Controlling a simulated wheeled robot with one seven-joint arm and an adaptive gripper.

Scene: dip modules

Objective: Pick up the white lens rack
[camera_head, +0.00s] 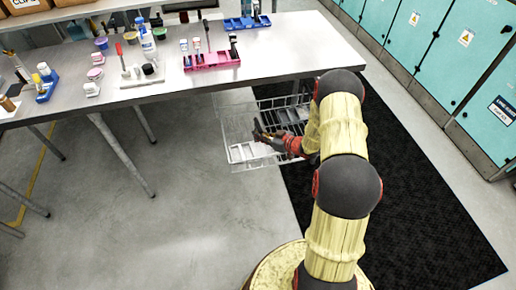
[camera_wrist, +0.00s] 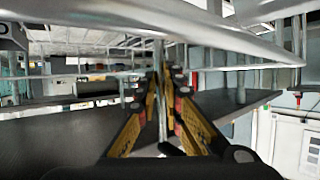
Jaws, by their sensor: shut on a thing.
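The white lens rack (camera_head: 238,153) is a pale wire rack. In the head view it is just in front of the table's front edge, lower than the tabletop, over the grey floor and black mat. I cannot tell what, if anything, supports it from below. My gripper (camera_head: 259,132) reaches in from the right and is at the rack's middle, shut on one of its wires. In the wrist view the yellow fingers of my gripper (camera_wrist: 161,88) close around a thin upright wire, and thick blurred bars of the rack (camera_wrist: 205,30) cross close above.
The metal table (camera_head: 285,55) carries a pink holder (camera_head: 212,62), a blue holder (camera_head: 247,22), bottles and several small pots. Table legs stand at left. Teal lockers (camera_head: 440,50) line the right side. A black mat (camera_head: 420,200) lies right of my arm; floor at lower left is clear.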

